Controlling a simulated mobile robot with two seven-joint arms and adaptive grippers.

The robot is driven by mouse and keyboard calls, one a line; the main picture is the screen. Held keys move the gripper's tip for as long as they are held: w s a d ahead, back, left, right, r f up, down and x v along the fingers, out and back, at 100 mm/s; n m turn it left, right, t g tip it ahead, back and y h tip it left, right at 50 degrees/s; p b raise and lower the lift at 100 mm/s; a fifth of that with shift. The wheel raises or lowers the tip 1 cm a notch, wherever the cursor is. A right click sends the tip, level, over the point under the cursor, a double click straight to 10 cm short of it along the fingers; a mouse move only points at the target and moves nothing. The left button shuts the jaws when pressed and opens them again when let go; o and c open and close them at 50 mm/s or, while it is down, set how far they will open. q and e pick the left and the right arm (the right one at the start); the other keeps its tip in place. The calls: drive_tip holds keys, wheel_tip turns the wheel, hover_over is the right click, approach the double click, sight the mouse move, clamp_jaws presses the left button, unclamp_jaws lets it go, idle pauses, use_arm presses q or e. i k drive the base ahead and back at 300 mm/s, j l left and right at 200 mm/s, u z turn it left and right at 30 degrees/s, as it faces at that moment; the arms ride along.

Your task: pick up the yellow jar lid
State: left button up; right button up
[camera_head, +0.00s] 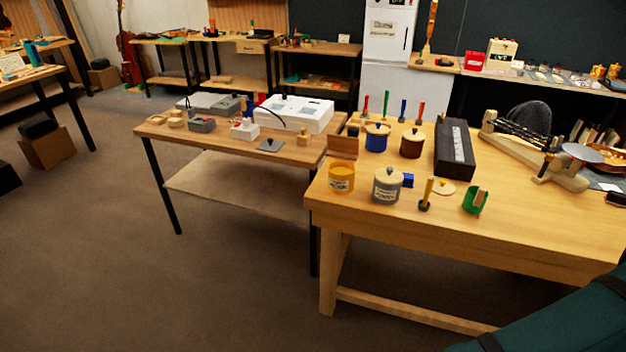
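The yellow jar (341,178) stands near the front left corner of the wooden bench, with a pale label. Its top looks open, with no lid on it. A pale cream-yellow round lid (445,188) with a small knob lies on the bench to the right, behind the green cup. I cannot tell for sure from its colour that it belongs to the yellow jar. Neither of my grippers shows in the view.
Near the lid are a grey jar (387,185) with a pale lid, an upright wooden-handled tool (426,196) and a green cup (474,200). Behind stand a blue jar (376,138), a brown jar (412,143) and a long black box (455,148).

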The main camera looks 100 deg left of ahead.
sight(441, 186)
drive_tip(key=u, duration=3.05)
